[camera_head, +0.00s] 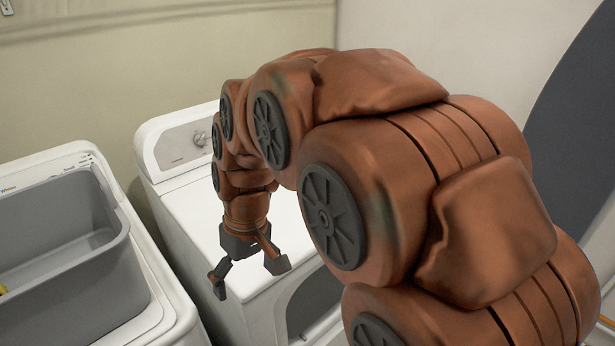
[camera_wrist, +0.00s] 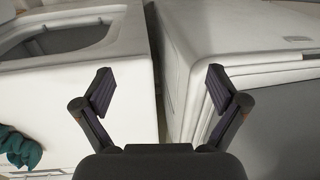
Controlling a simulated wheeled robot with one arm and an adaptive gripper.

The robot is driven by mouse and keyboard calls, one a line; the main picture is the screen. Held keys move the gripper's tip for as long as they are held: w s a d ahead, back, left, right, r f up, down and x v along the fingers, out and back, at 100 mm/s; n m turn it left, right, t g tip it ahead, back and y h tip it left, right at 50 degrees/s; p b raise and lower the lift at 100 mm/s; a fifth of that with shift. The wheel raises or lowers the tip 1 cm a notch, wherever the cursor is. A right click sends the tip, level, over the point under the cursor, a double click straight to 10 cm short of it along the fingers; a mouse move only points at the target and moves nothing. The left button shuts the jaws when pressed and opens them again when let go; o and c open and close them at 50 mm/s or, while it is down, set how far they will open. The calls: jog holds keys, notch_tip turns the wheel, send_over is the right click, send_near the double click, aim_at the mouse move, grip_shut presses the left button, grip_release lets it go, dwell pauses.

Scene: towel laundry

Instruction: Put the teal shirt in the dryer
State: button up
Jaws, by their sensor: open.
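The teal shirt (camera_wrist: 20,148) is a crumpled dark teal bundle at the lower left edge of the wrist view, partly cut off. It is left of my gripper (camera_wrist: 160,90) and apart from it; I do not make it out in the head view. The white dryer (camera_head: 180,200) stands in the middle of the head view. Its dark front opening (camera_head: 312,300) shows partly, with my arm covering the rest. My gripper also shows in the head view (camera_head: 248,280), pointing down in front of the dryer's white body. Its fingers are spread with nothing between them.
A white machine with a grey open basin (camera_head: 70,250) stands at the left, with a small yellow item at its edge. A narrow gap separates it from the dryer. Walls close off the back. The wrist view shows two white bodies with a gap between.

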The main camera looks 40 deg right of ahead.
jog(key=w+d+t+b, duration=0.2)
jog(key=w+d+t, duration=0.1)
jog(key=w+d, duration=1.4)
jog(key=w+d+t, duration=0.1)
jog(key=d, duration=0.6)
jog(key=w+d+f+t+h+b, duration=0.1)
jog(key=d, duration=0.7)
jog(key=w+d+f+t, duration=0.1)
jog(key=d, duration=0.7)
jog(key=shift+w+d+f+h, duration=0.1)
jog(key=shift+w+f+h, duration=0.15)
jog(key=shift+w+h, duration=0.05)
jog(key=shift+w+d+f, duration=0.15)
jog(key=shift+p+x, duration=1)
jog(key=shift+x, duration=2.65)
jog(key=shift+c, duration=0.3)
jog(key=c, duration=1.5)
